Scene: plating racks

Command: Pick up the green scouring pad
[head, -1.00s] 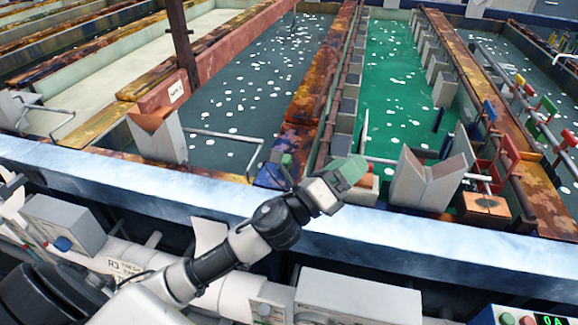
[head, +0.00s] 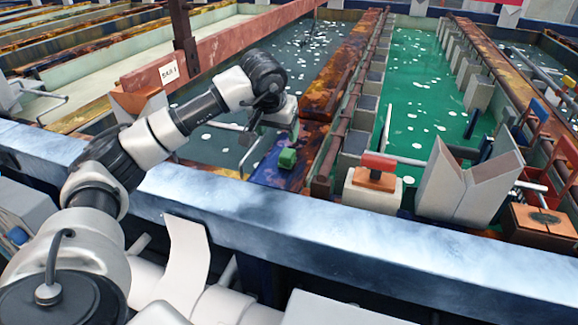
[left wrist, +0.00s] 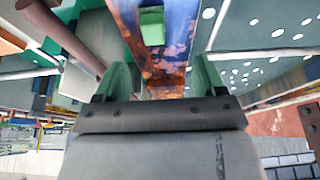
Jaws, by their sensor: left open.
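The green scouring pad (head: 287,158) is a small green block lying on the blue, rust-stained top of the divider between two tanks. In the left wrist view the pad (left wrist: 152,25) shows at the top, beyond the fingertips and between their lines. My left gripper (head: 288,127) is just above and beyond the pad in the head view. In the left wrist view its two green fingers (left wrist: 161,78) are apart, with nothing between them. It does not appear to touch the pad. My right gripper is not in view.
A white box with a red-topped block (head: 378,162) stands right of the pad. White angled plates (head: 470,185) stand farther right. A pale metal ledge (head: 300,222) runs along the front. Tanks of dark (head: 225,148) and green liquid (head: 415,95) flank the divider.

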